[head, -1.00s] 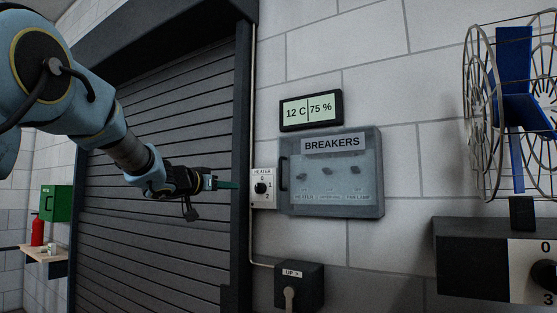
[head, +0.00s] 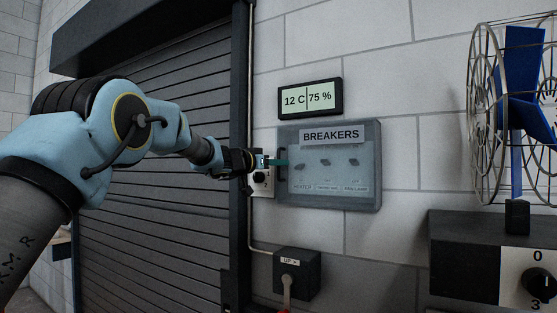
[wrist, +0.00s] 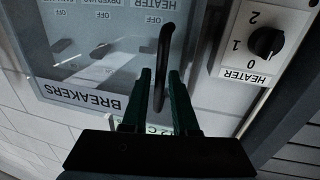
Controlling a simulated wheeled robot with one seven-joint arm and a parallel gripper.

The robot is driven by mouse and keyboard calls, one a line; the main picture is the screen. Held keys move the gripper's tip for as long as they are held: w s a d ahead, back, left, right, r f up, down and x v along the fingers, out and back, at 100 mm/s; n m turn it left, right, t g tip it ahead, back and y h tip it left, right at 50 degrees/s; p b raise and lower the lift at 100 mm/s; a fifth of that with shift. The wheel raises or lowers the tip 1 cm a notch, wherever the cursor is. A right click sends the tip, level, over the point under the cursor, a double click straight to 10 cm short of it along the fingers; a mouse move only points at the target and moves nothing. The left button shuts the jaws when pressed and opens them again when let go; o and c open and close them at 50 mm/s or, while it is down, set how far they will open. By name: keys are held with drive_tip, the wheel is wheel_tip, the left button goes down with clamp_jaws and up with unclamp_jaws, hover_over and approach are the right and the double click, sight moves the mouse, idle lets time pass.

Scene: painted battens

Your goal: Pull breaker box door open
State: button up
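The breaker box (head: 372,195) is a grey wall box with a see-through door labelled BREAKERS (head: 331,135), and the door looks closed. Several switches show behind it. A black bar handle (wrist: 165,45) stands on the door's left edge in the head view, partly hidden there by my gripper (head: 286,162). In the wrist view, which is upside down, my gripper's two green fingers (wrist: 160,75) are apart, one on each side of the handle, with small gaps beside it. I cannot tell how deep the handle sits between them.
A heater dial (wrist: 266,42) is close beside the handle. A display (head: 310,98) hangs above the box. A dark switch box with a lever (head: 298,272) is below. A caged fan (head: 515,110) stands at right, and a roller shutter (head: 160,210) at left.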

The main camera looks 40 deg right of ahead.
drive_tip(key=shift+d, duration=0.15)
drive_tip(key=shift+c, duration=0.2)
clamp_jaws()
idle(1.2)
